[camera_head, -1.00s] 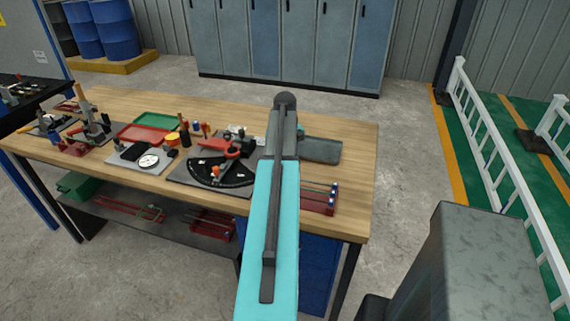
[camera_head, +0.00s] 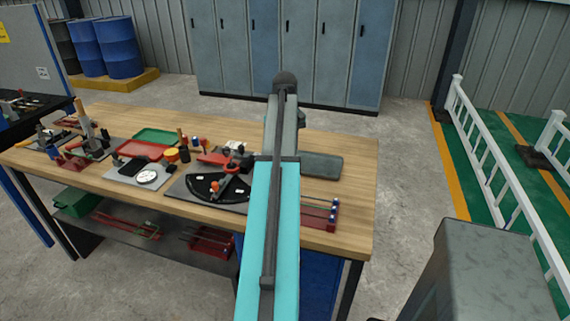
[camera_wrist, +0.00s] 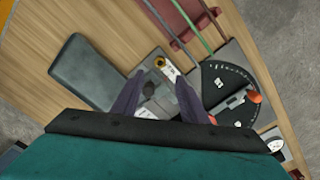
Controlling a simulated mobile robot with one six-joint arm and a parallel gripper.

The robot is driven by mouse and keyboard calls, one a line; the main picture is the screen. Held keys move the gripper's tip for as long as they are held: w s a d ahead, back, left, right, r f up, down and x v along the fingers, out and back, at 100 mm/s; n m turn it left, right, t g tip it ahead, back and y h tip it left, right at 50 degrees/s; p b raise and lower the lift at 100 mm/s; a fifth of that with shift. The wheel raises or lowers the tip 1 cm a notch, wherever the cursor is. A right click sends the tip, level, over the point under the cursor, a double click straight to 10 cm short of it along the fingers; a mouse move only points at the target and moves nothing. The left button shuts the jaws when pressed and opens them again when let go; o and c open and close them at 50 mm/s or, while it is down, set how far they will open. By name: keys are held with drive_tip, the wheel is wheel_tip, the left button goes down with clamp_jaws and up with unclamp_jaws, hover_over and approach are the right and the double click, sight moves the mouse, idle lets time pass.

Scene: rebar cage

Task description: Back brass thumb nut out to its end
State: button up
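A small brass ring-like part (camera_wrist: 160,62), which looks like the thumb nut, sits at the top of a grey fixture (camera_wrist: 152,88) with a white label in the wrist view. My gripper (camera_wrist: 161,78) is open, its two dark fingers apart on either side of the fixture. The brass part shows just beyond the gap between the fingertips, and I see no grip on it. How much height separates them is hard to tell. In the head view my arm hides the gripper and most of the fixture.
A dark grey pad (camera_head: 321,165) lies right of my arm, and a red rack with rods (camera_head: 320,212) stands at the bench's front edge. A black dial plate with an orange knob (camera_head: 207,188) lies left. Bare wood (camera_wrist: 110,28) shows beyond the pad.

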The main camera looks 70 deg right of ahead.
drive_tip(key=shift+r, duration=1.2)
